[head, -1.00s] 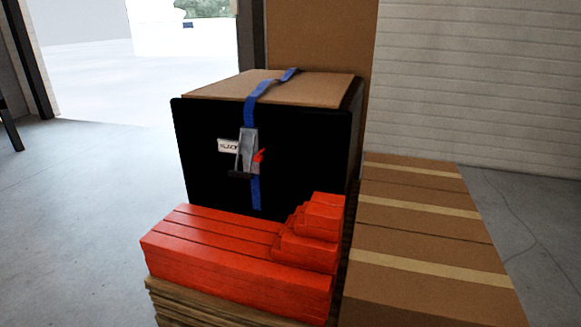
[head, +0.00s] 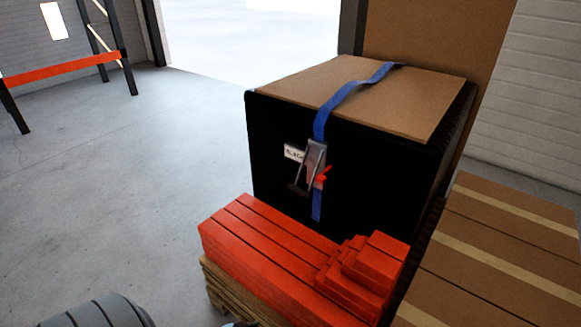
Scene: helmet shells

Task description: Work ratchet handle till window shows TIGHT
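A ratchet buckle (head: 313,165) with a grey metal body sits on the front face of a black crate (head: 375,150). Its dark-tipped handle (head: 297,188) hangs at the lower left, and a red lever (head: 323,176) sticks out on the right. A blue strap (head: 345,97) runs from the buckle over the brown lid, and its tail hangs below. A small white window (head: 294,152) left of the buckle bears dark letters that look like SLACK, partly covered by the buckle. Neither gripper can be made out; a grey ribbed part of mine shows at the bottom left.
Red bars (head: 265,240) and a stepped red stack lie on a wooden pallet (head: 225,292) in front of the crate. Taped cardboard boxes (head: 490,255) stand close on the right. Open concrete floor (head: 150,170) lies left, with a rack (head: 65,68) at the far left.

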